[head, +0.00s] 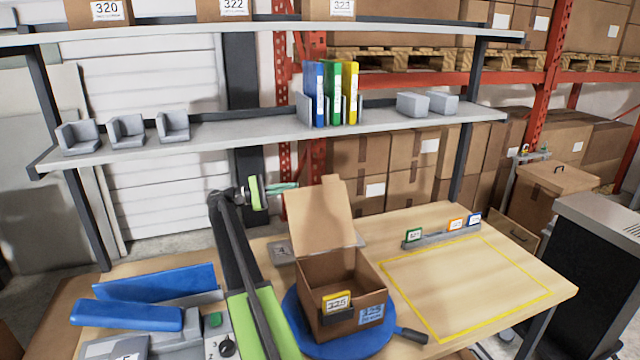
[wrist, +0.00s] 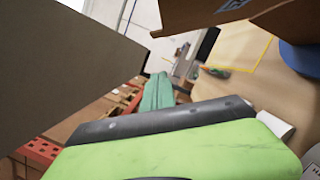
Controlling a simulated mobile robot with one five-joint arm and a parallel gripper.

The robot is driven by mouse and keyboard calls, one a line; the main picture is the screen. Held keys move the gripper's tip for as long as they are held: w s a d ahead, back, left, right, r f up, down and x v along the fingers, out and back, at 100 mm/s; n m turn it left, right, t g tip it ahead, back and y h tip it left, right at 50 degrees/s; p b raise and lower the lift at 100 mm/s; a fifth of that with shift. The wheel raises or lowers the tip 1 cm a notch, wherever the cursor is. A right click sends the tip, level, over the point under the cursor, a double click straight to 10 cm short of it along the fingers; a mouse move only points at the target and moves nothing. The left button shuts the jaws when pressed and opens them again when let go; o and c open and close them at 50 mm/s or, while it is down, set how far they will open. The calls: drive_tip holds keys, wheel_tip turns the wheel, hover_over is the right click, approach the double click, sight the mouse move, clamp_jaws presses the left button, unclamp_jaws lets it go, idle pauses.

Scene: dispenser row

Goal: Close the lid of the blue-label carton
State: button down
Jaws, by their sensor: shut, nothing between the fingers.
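The blue-label carton (head: 345,283) stands on a blue round turntable (head: 300,322). Its blue label (head: 371,314) is on the front right, beside a yellow card (head: 337,300). Its lid (head: 322,212) is open and stands up from the back edge, leaning slightly back. My gripper (head: 288,188) is to the left of the lid's upper part, its teal fingers pointing right towards it; contact cannot be told. In the wrist view, my gripper (wrist: 157,92) shows shut and empty. A large brownish panel (wrist: 55,65), probably the lid, fills the left, and the carton (wrist: 225,18) shows at the top right.
The table has a yellow-outlined free area (head: 465,285) on the right, with a card holder (head: 440,238) behind it. A dark handle (head: 411,335) juts from the turntable. A blue-armed device (head: 145,310) stands at the left. A shelf (head: 250,135) with binders (head: 333,95) spans above.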

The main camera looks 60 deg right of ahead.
sight(323, 179)
drive_tip(key=shift+s+d+r+p, duration=0.6)
drive_tip(key=shift+s+d, duration=0.25)
drive_tip(key=shift+s, duration=0.85)
drive_tip(key=shift+s+d+r+p, duration=0.6)
drive_tip(key=shift+s+d, duration=0.2)
drive_tip(key=shift+s, duration=0.85)
drive_tip(key=shift+s+d+r+p, duration=0.6)
drive_tip(key=shift+s+d, duration=0.25)
drive_tip(key=shift+s, duration=0.85)
